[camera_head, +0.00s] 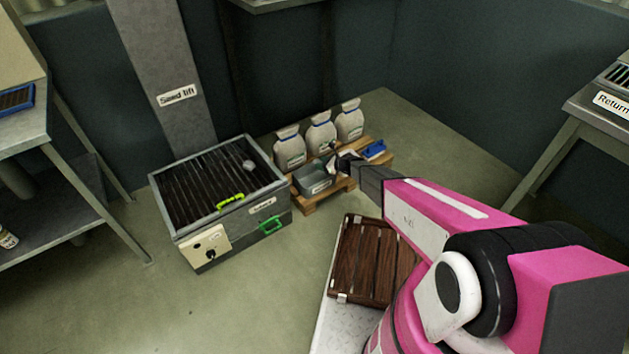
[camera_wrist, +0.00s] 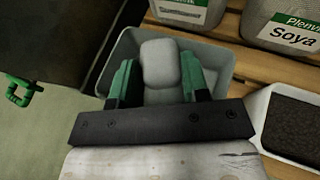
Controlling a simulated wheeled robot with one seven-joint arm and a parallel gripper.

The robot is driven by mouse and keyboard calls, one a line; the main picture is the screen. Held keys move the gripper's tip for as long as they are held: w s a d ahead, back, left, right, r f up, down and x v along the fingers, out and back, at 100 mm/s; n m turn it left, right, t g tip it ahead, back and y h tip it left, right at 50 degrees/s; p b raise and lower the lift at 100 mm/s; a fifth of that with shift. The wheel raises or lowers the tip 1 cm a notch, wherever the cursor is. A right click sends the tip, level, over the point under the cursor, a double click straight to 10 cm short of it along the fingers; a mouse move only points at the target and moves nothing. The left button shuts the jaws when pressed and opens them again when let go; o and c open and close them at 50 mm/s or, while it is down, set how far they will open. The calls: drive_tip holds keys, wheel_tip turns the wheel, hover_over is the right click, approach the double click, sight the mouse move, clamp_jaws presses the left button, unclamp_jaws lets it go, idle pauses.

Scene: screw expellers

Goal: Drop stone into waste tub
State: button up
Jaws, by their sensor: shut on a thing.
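My gripper (camera_wrist: 160,82) is shut on a grey stone (camera_wrist: 161,62), held between its green-padded fingers. In the wrist view, the stone is seen from above over the grey waste tub (camera_wrist: 225,62). Whether it hangs above the rim or below it I cannot tell. In the head view, the tub (camera_head: 313,182) stands at the front left of a wooden pallet, with my gripper (camera_head: 338,164) just at its right side. The stone is too small to make out in the head view.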

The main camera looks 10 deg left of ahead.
wheel_tip(320, 180, down, 5)
drive_tip(key=shift+r, duration=0.1)
idle(0.3)
drive_tip(key=o, duration=1.1)
drive_tip(key=v, duration=1)
drive_tip(key=shift+s+d+r, duration=0.1)
drive_tip(key=shift+d+r, duration=0.05)
drive_tip(key=shift+d, duration=0.2)
